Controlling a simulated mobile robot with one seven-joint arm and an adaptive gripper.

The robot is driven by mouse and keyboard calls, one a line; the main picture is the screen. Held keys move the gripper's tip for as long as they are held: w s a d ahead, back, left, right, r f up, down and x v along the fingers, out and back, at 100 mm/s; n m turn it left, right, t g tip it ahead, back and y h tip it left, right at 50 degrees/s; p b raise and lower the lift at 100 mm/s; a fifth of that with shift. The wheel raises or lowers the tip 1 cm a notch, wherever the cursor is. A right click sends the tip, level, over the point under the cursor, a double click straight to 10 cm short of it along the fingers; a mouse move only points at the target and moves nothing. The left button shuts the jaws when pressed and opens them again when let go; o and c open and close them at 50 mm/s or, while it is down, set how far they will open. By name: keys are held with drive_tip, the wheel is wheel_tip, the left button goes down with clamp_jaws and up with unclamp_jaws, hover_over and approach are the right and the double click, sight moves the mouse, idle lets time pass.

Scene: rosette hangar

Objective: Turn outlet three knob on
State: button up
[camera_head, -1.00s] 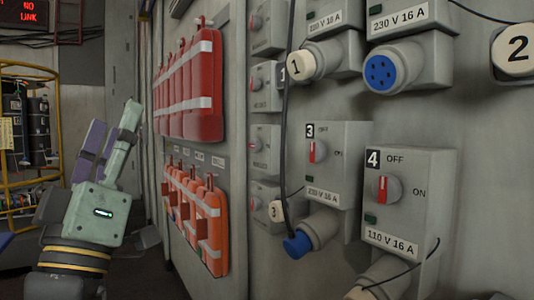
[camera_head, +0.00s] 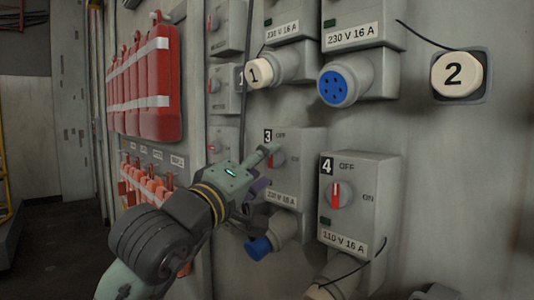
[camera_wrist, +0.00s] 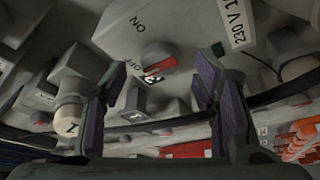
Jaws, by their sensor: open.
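Outlet three (camera_head: 299,150) is a grey wall box with a "3" label, OFF at its top and ON lower down its right side. Its knob (camera_head: 278,158) is grey with a red bar and is partly hidden by my gripper (camera_head: 266,169) in the head view. In the wrist view, the knob (camera_wrist: 158,57) shows between and beyond the spread fingertips of my gripper (camera_wrist: 160,75), with OFF and ON printed beside it. My gripper is open and empty, close in front of the box. I cannot tell whether a finger touches the knob.
Outlet four (camera_head: 382,190) stands right of outlet three, with its own red-barred knob (camera_head: 336,195). Red cylinders (camera_head: 158,85) hang at the left.

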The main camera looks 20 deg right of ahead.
sight(275, 158)
drive_tip(key=shift+x, duration=1.2)
drive_tip(key=shift+c, duration=0.5)
drive_tip(key=c, duration=1.1)
